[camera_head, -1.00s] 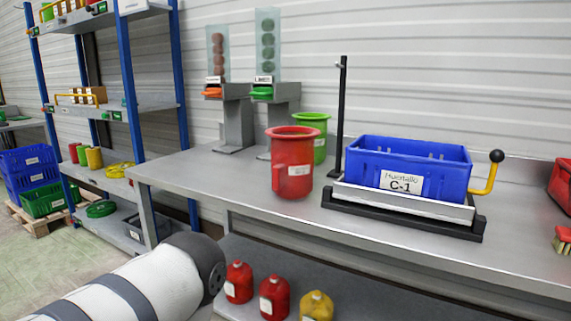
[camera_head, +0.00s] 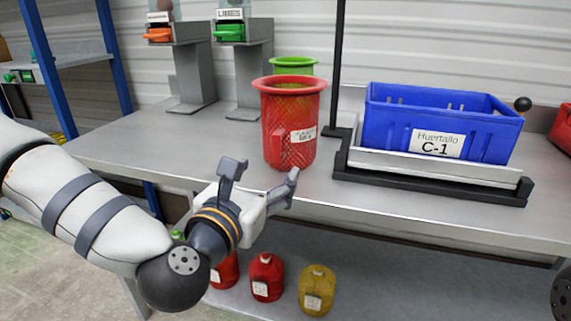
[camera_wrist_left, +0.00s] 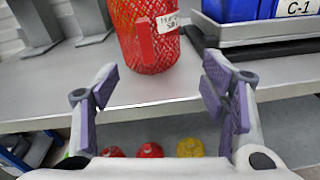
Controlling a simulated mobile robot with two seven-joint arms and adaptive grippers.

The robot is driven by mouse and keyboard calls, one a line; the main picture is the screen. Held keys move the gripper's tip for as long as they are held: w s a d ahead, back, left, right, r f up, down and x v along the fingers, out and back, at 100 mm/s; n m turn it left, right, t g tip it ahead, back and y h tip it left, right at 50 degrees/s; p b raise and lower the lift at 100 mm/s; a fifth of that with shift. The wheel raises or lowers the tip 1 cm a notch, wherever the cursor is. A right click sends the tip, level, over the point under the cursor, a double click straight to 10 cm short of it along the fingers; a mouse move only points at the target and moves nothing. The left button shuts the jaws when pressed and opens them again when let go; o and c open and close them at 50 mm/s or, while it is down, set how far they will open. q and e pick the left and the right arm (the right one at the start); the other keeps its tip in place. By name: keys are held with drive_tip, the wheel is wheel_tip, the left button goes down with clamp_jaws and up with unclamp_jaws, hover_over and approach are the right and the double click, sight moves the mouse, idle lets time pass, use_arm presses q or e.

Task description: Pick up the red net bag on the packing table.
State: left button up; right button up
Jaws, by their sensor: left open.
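The red net bag (camera_head: 290,128) stands upright on the packing table (camera_head: 130,140), near its front edge. It is a tall mesh container with a wide red rim and a white label. My left gripper (camera_head: 262,178) is open and empty, just in front of the table edge and slightly below and left of the bag. In the left wrist view the bag (camera_wrist_left: 147,38) stands ahead, beyond and above the gap between the open fingers (camera_wrist_left: 163,95). The fingers do not touch it. My right gripper is not in view.
A green net bag (camera_head: 293,66) stands behind the red one. A blue crate (camera_head: 390,120) labelled C-1 sits in a black-framed stand (camera_head: 430,185) to the right. Grey dispensers (camera_head: 195,75) stand at the back left. Red and yellow jugs (camera_head: 317,290) are on the lower shelf.

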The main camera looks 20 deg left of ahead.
sight(275, 138)
use_arm(q)
drive_tip(key=w, duration=0.4)
drive_tip(key=w+r+n, duration=0.1)
drive_tip(key=w, duration=0.3)
drive_tip(key=w+a+r+n, duration=0.1)
drive_tip(key=w, duration=0.3)
drive_tip(key=shift+w+r+t+y, duration=0.1)
drive_tip(key=shift+w+t+y, duration=0.2)
drive_tip(key=shift+w+t, duration=0.1)
clamp_jaws()
